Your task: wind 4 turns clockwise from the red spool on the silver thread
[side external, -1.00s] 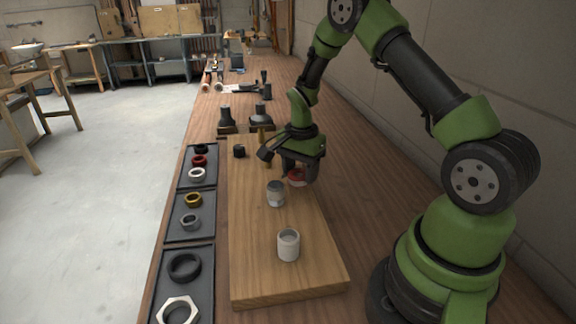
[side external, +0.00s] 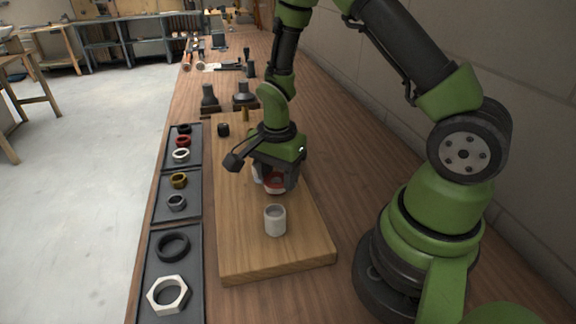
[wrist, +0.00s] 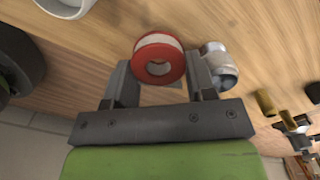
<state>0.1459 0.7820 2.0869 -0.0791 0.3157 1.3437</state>
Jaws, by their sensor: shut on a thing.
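My gripper (side external: 277,172) is low over the wooden board and shut on the red spool (side external: 272,182), a red ring with a white roll and a hole through it. In the wrist view the spool (wrist: 140,62) sits between the two fingers of my gripper (wrist: 160,80). The silver threaded fitting (wrist: 216,58) stands on the board just right of the right finger in the wrist view. In the side view it is hidden behind my gripper. I cannot tell whether the spool or finger touches it.
A white cup-shaped fitting (side external: 275,221) stands nearer the camera on the board (side external: 270,262). Trays at the left hold rings and nuts, including a large hex nut (side external: 168,295). A small black piece (side external: 223,130) and a brass stub (side external: 245,115) are at the board's far end.

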